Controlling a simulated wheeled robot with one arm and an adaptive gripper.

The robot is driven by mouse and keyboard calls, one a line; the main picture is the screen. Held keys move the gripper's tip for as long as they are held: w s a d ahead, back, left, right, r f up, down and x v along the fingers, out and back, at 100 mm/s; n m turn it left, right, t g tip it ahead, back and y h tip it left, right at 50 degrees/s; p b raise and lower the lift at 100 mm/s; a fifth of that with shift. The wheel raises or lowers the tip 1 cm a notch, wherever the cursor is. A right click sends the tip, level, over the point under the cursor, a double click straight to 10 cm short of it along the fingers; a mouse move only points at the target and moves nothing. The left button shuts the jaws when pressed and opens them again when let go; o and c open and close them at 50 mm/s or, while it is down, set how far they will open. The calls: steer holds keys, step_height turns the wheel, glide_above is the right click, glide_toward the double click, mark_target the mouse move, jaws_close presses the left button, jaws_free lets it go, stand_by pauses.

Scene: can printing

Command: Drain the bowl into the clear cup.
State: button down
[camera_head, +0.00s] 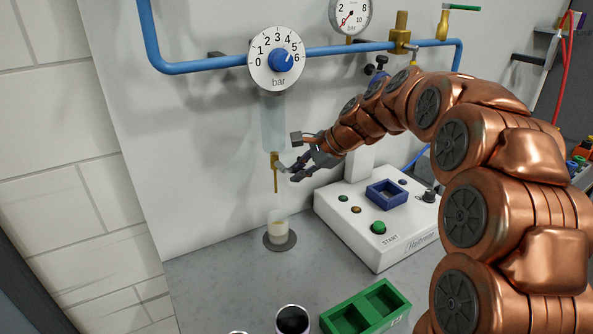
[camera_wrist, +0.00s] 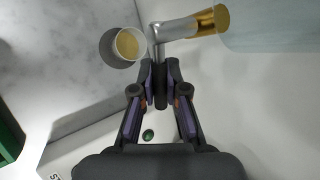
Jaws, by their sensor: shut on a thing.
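The clear bowl (camera_head: 273,122) hangs under the pressure dial; part of it shows at the top right of the wrist view (camera_wrist: 275,28). A brass drain valve (camera_head: 275,161) with a thin downward spout is at its bottom. The clear cup (camera_head: 279,228) stands upright below the spout on a dark round pad (camera_head: 280,241). Yellowish liquid is in the cup, also seen from above in the wrist view (camera_wrist: 129,44). My gripper (camera_head: 287,171) is beside the valve, its fingers shut on the valve's silver lever (camera_wrist: 175,29). I cannot make out a falling stream.
A white control box (camera_head: 380,228) with a green start button stands right of the cup. A green tray (camera_head: 366,310) and a dark round container (camera_head: 292,319) are at the front. Blue pipe (camera_head: 205,65) runs along the wall above. Bare grey bench lies left of the cup.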

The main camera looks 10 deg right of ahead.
steer(key=shift+d+r+n+t+h+p, duration=0.15)
steer(key=shift+r+n+t+h, duration=0.2)
steer(key=shift+h, duration=0.55)
steer(key=shift+r+n+t+h+p, duration=0.15)
steer(key=shift+r+n+h, duration=0.3)
steer(key=shift+h, duration=0.45)
steer(key=shift+r, duration=0.1)
steer(key=c, duration=1.2)
jaws_free()
steer(key=v, duration=1.2)
